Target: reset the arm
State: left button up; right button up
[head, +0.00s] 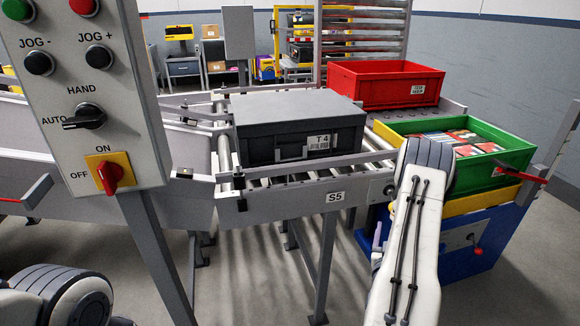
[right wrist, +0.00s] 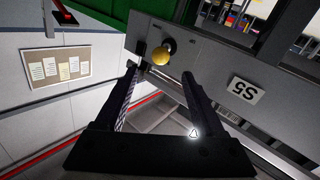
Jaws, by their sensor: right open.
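My right gripper (right wrist: 160,76) is open in the right wrist view, with nothing between its two black fingers. Its fingertips are near a yellow round knob (right wrist: 163,56) on a grey conveyor side panel (right wrist: 208,62); I cannot tell whether they touch. My left gripper is out of view; only part of my left arm shows at the bottom left.
A control post (head: 88,85) with buttons and a red switch (head: 110,177) stands close on the left. A dark T4 crate (head: 262,108) sits on the roller conveyor (head: 275,196). A red crate (head: 383,85) and a green crate (head: 497,180) holding several items stand at right.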

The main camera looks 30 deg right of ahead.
jog(key=w+a+n+y, duration=0.3)
jog(key=w+a+y, duration=0.2)
jog(key=w+a, duration=0.4)
jog(key=w+a+n+y, duration=0.3)
jog(key=w+a+y, duration=0.3)
jog(key=a, duration=0.5)
jog(key=a+r+n+g+y, duration=0.2)
jog(key=a, duration=0.9)
jog(key=s+a+r+n+g+y, duration=0.1)
jog(key=s+a+n+g+y, duration=0.15)
jog(key=s+a, duration=0.5)
jog(key=s+a+r+n+g, duration=0.25)
jog(key=s+a, duration=0.25)
jog(key=s, duration=0.5)
jog(key=s+a+r+n+g, duration=0.25)
jog(key=s+a+g, duration=0.2)
jog(key=s, duration=0.45)
notch_tip(320, 180, up, 20)
jog(key=s+p, duration=0.1)
jog(key=p, duration=1.8)
